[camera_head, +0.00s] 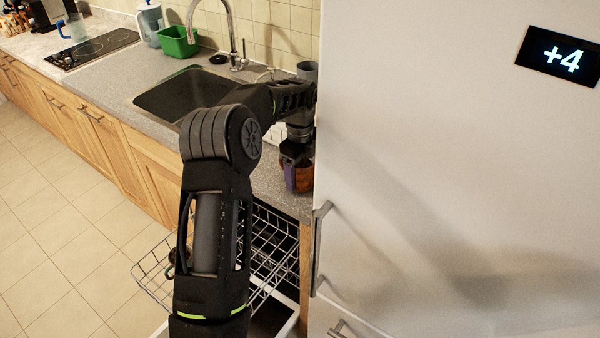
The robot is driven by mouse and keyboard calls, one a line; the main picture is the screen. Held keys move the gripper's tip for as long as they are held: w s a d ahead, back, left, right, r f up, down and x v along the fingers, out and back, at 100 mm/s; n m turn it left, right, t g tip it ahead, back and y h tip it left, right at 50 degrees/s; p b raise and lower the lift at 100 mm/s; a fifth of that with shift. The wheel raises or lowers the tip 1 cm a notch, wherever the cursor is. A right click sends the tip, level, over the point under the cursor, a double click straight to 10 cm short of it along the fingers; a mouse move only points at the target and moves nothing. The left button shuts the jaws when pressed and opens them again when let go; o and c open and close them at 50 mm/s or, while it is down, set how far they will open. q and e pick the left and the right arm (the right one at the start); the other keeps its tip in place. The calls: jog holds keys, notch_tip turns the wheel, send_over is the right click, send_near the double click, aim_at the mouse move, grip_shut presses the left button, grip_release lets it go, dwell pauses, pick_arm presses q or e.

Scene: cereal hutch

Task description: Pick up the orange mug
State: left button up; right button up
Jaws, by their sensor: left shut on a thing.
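The orange mug (304,180) is at the worktop's right end, beside the fridge edge. Only part of it shows, as my gripper covers some of it. My left gripper (293,163) points down at the mug and is shut on it. I cannot tell whether the mug still touches the worktop. My right gripper is not in view.
The tall white fridge (440,130) stands close on the right. Below the worktop, a wire dishwasher rack (150,272) is pulled out. The sink (165,92), tap (233,35) and green tub (178,42) lie left. A grey cup (307,70) stands behind my arm.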

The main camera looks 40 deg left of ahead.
pick_arm(q)
jog(key=c, duration=0.5)
jog(key=shift+o, duration=0.2)
jog(key=shift+r, duration=0.1)
notch_tip(320, 180, up, 10)
dwell(0.6)
